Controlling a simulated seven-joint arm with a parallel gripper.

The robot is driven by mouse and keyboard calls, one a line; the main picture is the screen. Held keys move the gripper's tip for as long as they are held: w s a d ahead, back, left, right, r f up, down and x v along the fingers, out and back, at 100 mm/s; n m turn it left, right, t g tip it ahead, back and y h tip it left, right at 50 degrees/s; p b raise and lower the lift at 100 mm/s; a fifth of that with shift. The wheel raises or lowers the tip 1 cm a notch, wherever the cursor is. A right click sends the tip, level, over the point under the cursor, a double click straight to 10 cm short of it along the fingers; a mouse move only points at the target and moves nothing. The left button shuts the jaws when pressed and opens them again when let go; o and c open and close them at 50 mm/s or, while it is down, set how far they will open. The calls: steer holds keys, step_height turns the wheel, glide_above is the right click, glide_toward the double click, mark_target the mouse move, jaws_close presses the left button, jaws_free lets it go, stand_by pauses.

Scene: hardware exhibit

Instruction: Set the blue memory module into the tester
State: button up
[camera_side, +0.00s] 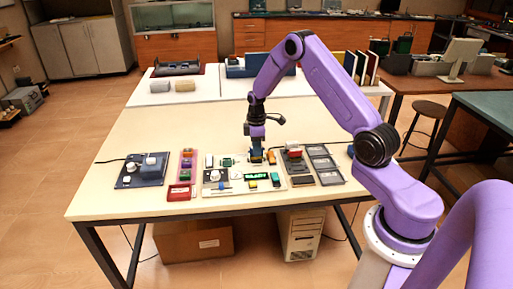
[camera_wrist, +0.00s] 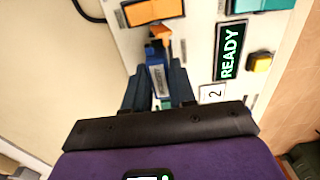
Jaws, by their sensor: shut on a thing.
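My gripper (camera_side: 256,156) is over the white panel (camera_side: 240,188) in the middle of the table, pointing down. In the wrist view my gripper (camera_wrist: 159,70) is shut on the blue memory module (camera_wrist: 157,80), which carries a pale label and sits between the two dark fingers. A small orange part (camera_wrist: 160,34) shows just beyond the module's far end. The panel, apparently the tester, has a green READY display (camera_wrist: 230,52), a yellow button (camera_wrist: 259,62) and a label "2" (camera_wrist: 212,93). Whether the module's underside touches the panel is hidden.
An orange block (camera_wrist: 152,11) lies beyond the fingers. Left are a pink tray (camera_side: 186,168) of coloured modules, a red box (camera_side: 179,192) and a dark blue device (camera_side: 142,171). Right are a red-topped device (camera_side: 294,151) and a grey compartment tray (camera_side: 324,166).

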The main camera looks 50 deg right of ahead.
steer(key=shift+f, duration=0.65)
stand_by(1.1)
steer(key=o, duration=1.4)
steer(key=shift+c, duration=0.2)
steer(key=shift+r, duration=0.1)
steer(key=shift+r, duration=3.65)
